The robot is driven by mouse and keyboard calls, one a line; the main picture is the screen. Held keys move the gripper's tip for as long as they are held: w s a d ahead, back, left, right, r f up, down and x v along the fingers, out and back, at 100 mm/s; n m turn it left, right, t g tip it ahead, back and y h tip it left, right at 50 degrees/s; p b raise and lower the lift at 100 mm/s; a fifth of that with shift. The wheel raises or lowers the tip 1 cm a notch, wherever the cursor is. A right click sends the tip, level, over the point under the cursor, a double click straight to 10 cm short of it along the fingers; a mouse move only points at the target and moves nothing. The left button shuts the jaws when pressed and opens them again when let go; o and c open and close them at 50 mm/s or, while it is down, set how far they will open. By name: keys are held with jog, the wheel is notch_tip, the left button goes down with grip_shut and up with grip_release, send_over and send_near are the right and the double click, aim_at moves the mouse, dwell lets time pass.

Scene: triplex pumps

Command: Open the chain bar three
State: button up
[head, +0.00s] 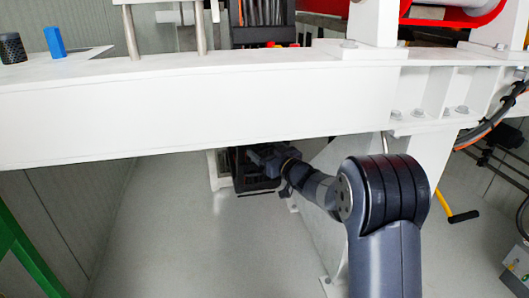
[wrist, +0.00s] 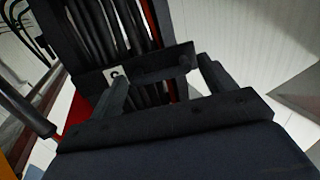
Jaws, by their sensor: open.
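In the wrist view, a dark crossbar (wrist: 150,76) runs across a black rack of several dark upright bars (wrist: 110,25). It carries a small white tag (wrist: 114,74) with a dark mark that I cannot read for sure, so I cannot tell whether this is chain bar three. My gripper (wrist: 164,76) is open, its two dark fingers pointing at the crossbar from close by. I cannot tell whether they touch it. In the head view my gripper (head: 246,168) is below the white beam, by a dark frame, with its fingertips hard to make out.
A thick white beam (head: 200,105) crosses above my arm. A yellow lever with a black grip (head: 463,216) and cables (head: 500,120) are at the right. A green frame (head: 25,255) is at lower left. A blue block (head: 55,42) stands on the beam. Floor at lower middle is clear.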

jog(key=shift+w+a, duration=0.45)
jog(key=shift+w, duration=0.1)
jog(key=shift+d, duration=0.1)
jog(key=c, duration=1.2)
